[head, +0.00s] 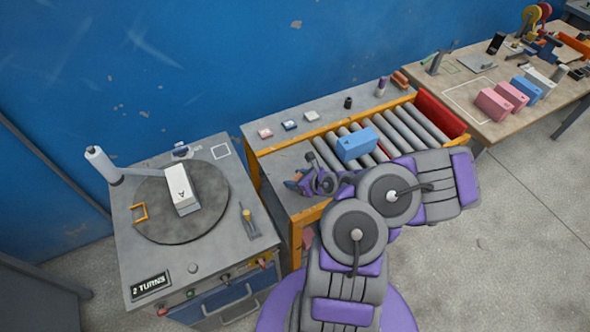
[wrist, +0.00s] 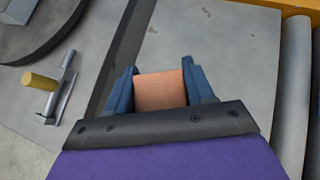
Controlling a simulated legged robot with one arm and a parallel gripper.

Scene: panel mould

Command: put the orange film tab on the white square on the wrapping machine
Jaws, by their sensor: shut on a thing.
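An orange square piece (wrist: 160,91), which looks like the film tab, sits between the two blue fingers of my gripper (wrist: 161,82) in the wrist view. The fingers touch its sides. In the head view my gripper (head: 297,182) is over the grey surface at the left end of the roller conveyor, right of the wrapping machine (head: 200,264); the tab cannot be made out there. The white square (head: 221,151) is an outline at the machine's back right corner, with nothing on it. It is not in the wrist view.
A blue box (head: 356,144) is on the rollers. A post with a white roll (head: 102,165) rises at the machine's back left.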

